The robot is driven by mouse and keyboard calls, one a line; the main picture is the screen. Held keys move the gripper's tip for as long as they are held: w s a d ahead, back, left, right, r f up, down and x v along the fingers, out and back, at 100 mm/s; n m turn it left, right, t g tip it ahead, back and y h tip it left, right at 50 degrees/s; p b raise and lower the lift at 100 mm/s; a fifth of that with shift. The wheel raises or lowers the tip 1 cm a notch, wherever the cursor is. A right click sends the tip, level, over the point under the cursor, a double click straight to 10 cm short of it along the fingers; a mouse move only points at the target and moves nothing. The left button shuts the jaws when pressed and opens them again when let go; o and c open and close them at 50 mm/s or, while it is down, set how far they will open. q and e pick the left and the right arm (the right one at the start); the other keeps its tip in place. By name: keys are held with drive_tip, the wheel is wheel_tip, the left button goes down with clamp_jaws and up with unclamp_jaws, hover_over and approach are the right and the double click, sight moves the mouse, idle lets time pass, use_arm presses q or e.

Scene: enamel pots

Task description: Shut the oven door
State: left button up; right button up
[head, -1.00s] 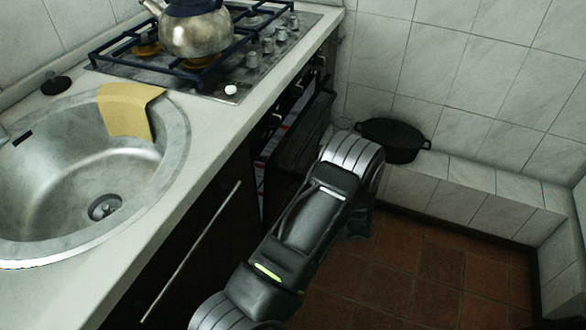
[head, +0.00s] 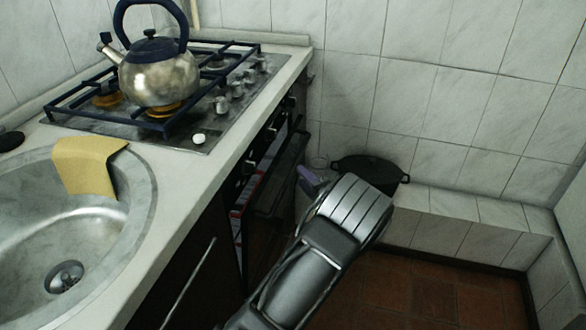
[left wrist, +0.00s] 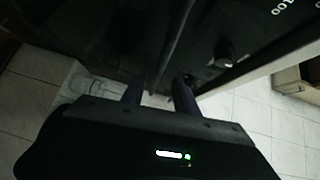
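The oven door (head: 278,185) is dark and stands partly open below the hob in the head view. A gap shows between it and the oven front. My left arm reaches over from the bottom, and a purplish finger of my left gripper (head: 308,180) shows by the door's far end; the rest is hidden behind the wrist. In the left wrist view, the two dark fingers of the left gripper (left wrist: 159,92) are apart, with nothing clearly held between them. A dark bar or edge runs up from between them; contact cannot be told. My right gripper is not in view.
A kettle (head: 158,75) stands on the gas hob (head: 195,135). A yellow cloth (head: 86,165) hangs over the rim of the sink (head: 135,215). A black pot (head: 368,172) sits on the tiled ledge (head: 455,203) behind my wrist. The brown floor (head: 420,300) at right is clear.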

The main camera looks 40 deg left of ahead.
sight(293, 166)
use_arm(q)
drive_tip(key=x, duration=0.6)
drive_tip(key=shift+w+a+b, duration=0.1)
drive_tip(key=shift+a+b, duration=0.2)
drive_tip(key=shift+b, duration=0.05)
clamp_jaws()
idle(1.1)
